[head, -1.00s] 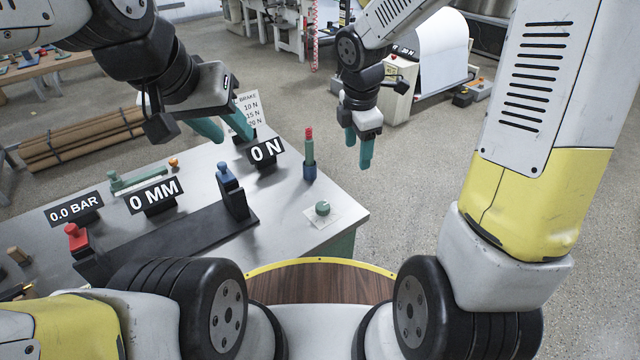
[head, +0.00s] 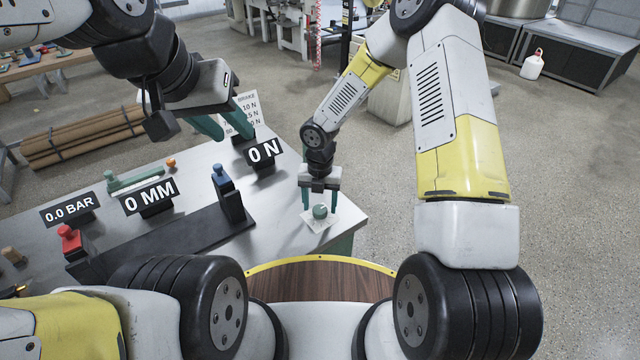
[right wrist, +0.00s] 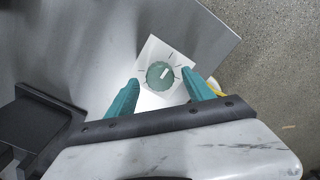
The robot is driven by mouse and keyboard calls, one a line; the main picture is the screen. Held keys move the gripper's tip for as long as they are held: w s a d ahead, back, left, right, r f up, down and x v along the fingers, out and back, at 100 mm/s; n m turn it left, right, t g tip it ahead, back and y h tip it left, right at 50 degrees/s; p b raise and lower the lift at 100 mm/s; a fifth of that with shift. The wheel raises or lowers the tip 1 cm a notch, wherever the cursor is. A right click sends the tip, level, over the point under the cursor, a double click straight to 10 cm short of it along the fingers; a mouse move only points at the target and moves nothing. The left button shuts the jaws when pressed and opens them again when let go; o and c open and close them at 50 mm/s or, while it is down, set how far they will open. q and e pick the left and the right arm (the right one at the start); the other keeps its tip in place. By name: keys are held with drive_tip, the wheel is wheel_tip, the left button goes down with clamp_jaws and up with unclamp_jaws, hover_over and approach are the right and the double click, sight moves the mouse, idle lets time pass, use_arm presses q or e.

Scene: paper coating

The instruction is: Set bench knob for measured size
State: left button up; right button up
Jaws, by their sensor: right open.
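The green bench knob (head: 320,211) sits on a white dial plate (head: 322,224) near the bench's right corner. In the right wrist view the knob (right wrist: 160,75) shows a white pointer mark, with tick lines on the plate around it. My right gripper (head: 320,204) is open above the knob, its teal fingers on either side of it and apart from it. My left gripper (head: 228,128) is open and empty over the back of the bench, near the brake card (head: 243,108). The displays read 0 N (head: 263,151), 0 MM (head: 149,196) and 0.0 BAR (head: 68,208).
A black fixture with a blue-topped post (head: 222,174) and a red-topped post (head: 68,238) stands left of the knob. A green tool (head: 135,181) lies behind the 0 MM display. The bench's right edge is close to the knob.

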drive_tip(key=shift+f, duration=0.65)
clamp_jaws()
